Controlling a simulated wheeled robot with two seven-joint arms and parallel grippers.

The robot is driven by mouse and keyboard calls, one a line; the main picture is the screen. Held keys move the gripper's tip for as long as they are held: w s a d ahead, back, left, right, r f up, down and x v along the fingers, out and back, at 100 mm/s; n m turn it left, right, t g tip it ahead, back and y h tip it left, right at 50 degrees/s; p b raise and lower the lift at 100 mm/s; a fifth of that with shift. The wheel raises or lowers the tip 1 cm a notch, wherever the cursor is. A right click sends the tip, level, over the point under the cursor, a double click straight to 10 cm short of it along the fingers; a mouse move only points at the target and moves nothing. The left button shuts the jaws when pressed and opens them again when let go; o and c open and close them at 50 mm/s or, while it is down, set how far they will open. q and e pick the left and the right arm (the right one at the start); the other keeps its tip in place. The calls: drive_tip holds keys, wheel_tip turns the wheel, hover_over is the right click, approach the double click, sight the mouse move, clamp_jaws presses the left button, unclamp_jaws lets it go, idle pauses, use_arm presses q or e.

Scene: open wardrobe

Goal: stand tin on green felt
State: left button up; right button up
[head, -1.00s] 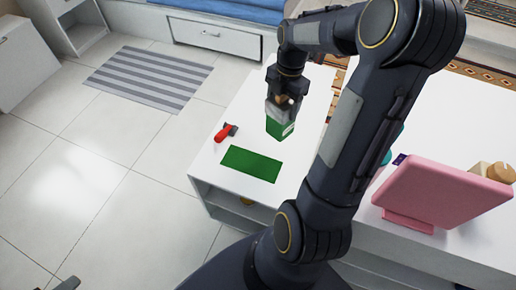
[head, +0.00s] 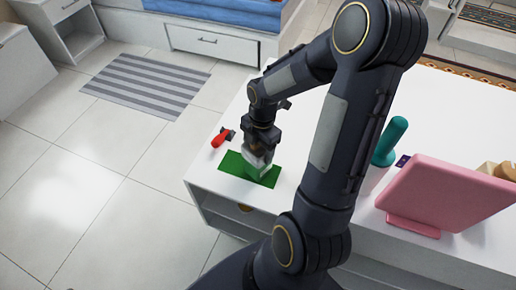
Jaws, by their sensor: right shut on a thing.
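The green felt (head: 233,165) is a flat dark green rectangle on the white top near its front left corner. The tin (head: 256,171), green with a pale upper part, is over the felt's right half and looks upright. I cannot tell whether its bottom touches the felt. My right gripper (head: 259,151) comes down from above and is shut on the tin's upper part, hiding some of it. My left gripper is not in view.
A red-handled tool (head: 220,139) lies just behind the felt. A pink panel on a stand (head: 447,197) and a teal object (head: 390,141) stand to the right. My right arm covers much of the middle. The white top's front left edge (head: 200,188) is close to the felt.

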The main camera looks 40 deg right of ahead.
drive_tip(key=shift+f, duration=0.15)
drive_tip(key=o, duration=1.4)
